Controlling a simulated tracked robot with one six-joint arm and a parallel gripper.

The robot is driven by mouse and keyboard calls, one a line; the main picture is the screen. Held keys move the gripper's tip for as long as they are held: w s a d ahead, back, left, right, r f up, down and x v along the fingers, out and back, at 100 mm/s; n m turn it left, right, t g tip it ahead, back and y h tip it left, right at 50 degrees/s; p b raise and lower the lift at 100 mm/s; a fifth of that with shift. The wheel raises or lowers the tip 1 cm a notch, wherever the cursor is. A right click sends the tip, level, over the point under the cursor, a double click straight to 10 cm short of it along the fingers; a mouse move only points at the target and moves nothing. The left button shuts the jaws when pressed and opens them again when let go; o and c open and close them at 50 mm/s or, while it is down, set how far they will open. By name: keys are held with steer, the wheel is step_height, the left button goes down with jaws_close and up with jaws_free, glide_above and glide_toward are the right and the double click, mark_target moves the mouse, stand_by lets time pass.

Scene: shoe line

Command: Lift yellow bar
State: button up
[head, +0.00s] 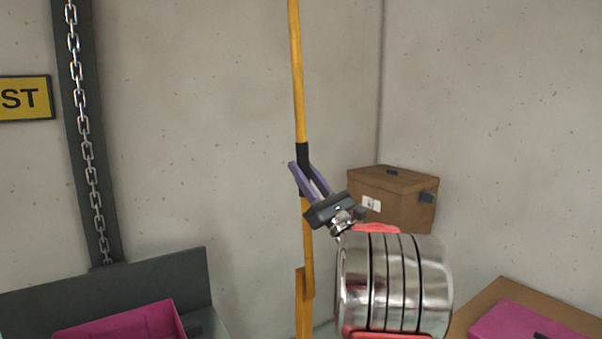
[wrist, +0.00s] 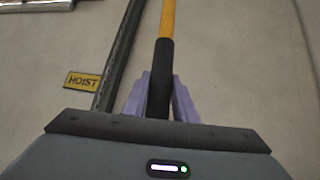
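The yellow bar (head: 297,75) stands upright in front of the wall, with a black sleeve (head: 303,153) partway along it. Its upper end is cut off by the top of the head view. My gripper (head: 301,165) has purple fingers, one on each side of the black sleeve. In the wrist view the yellow part of the bar (wrist: 167,18) runs up from the sleeve (wrist: 160,75). The fingers of my gripper (wrist: 160,85) lie close against both sides of the sleeve and look shut on it. The finger contact faces are hidden.
A chain (head: 86,150) hangs along a dark post at left, by a yellow sign (head: 25,98). A brown box (head: 392,200) is behind my arm. Magenta bins stand at lower left (head: 120,322) and lower right (head: 530,322).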

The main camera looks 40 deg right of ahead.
steer(key=o, duration=0.4)
steer(key=shift+o, duration=0.2)
steer(key=a+v, duration=0.1)
steer(key=v, duration=1.2)
steer(key=shift+s+d+f, duration=0.2)
steer(key=shift+d+f, duration=0.15)
steer(key=shift+d, duration=0.15)
